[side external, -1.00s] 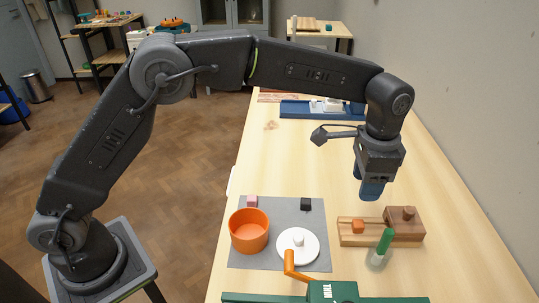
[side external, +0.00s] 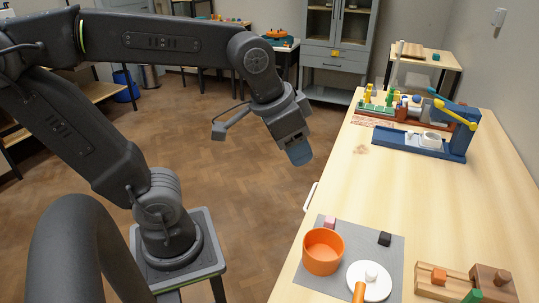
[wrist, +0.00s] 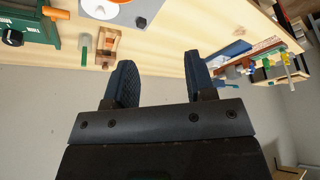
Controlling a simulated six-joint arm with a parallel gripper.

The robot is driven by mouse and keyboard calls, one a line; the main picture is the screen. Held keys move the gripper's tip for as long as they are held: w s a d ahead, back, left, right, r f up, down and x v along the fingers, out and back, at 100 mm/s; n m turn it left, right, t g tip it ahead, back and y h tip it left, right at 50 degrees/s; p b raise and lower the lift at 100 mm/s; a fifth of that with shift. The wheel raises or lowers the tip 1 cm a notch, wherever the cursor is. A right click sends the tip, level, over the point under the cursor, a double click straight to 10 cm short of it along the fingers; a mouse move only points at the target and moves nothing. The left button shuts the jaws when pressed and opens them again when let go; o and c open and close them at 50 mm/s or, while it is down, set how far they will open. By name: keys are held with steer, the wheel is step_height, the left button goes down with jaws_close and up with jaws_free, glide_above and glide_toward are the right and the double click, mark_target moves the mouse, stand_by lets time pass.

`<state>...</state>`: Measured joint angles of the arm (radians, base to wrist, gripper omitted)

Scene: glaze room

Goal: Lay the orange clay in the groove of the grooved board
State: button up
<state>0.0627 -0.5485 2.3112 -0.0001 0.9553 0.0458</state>
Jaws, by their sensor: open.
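The orange clay (side external: 439,276), a small orange block, sits on the light left part of the wooden grooved board (side external: 428,289) at the bottom right of the side view. It appears to be at the groove, but I cannot tell how deep it sits. The board's near edge is cut off there; the board also shows small in the wrist view (wrist: 107,47). My gripper (side external: 299,153) is high and well away from the board, beyond the table's left edge over the floor. In the wrist view its two blue fingers (wrist: 158,58) are spread apart with nothing between them.
A grey mat (side external: 391,251) holds an orange bowl (side external: 322,253), a white disc (side external: 370,283), a pink block (side external: 330,222) and a black block (side external: 385,239). A green-handled tool (side external: 473,297) stands by the board. A blue fixture (side external: 455,145) is at the table's far end. The middle table is clear.

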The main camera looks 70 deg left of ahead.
steer(key=shift+n+t, duration=0.4)
steer(key=shift+n, duration=0.2)
steer(key=s+f, duration=0.1)
steer(key=s+a, duration=0.1)
steer(key=s+f, duration=0.1)
steer(key=s, duration=0.1)
steer(key=shift+a+f, duration=0.3)
